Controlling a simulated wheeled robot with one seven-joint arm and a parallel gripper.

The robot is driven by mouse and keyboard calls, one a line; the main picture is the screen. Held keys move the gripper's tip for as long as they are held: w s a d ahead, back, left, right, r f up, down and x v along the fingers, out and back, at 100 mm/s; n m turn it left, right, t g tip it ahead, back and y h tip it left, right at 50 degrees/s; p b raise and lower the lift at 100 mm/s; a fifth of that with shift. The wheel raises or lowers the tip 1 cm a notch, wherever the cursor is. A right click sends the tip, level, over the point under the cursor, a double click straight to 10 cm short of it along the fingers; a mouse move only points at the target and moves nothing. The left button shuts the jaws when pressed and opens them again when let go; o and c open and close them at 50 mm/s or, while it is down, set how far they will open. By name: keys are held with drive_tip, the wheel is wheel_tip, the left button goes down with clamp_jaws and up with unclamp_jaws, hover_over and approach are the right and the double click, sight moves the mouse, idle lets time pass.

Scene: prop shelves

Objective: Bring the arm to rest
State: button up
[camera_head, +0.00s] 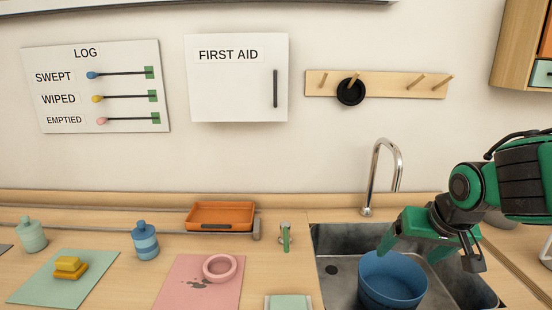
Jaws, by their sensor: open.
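My arm reaches in from the right edge, and my green and dark grey gripper (428,262) hangs over the sink. Its green fingers stand apart on either side, over a blue bowl-like container (393,279) in the sink basin. The fingers overlap the container's far rim in the picture; I cannot tell whether they touch it. I see nothing held between them.
A steel tap (383,175) rises behind the sink (330,247). An orange tray (221,215), a blue bottle (146,241), a pink mat (175,285) with a pink ring, and a green mat (38,286) with yellow blocks occupy the counter. A pegboard (391,86) hangs above.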

drive_tip(key=s+d+f+m+g, duration=0.1)
drive_tip(key=s+d, duration=0.4)
drive_tip(key=s, duration=0.5)
drive_tip(key=s+d+f+m+g, duration=0.2)
drive_tip(key=s+d, duration=0.4)
drive_tip(key=s, duration=0.4)
drive_tip(key=m+g, duration=0.1)
drive_tip(key=g, duration=0.1)
drive_tip(key=shift+d+f+g, duration=0.2)
drive_tip(key=shift+d+g, duration=0.1)
drive_tip(key=shift+g, duration=0.1)
drive_tip(key=shift+w+f, duration=0.25)
drive_tip(key=shift+w, duration=0.4)
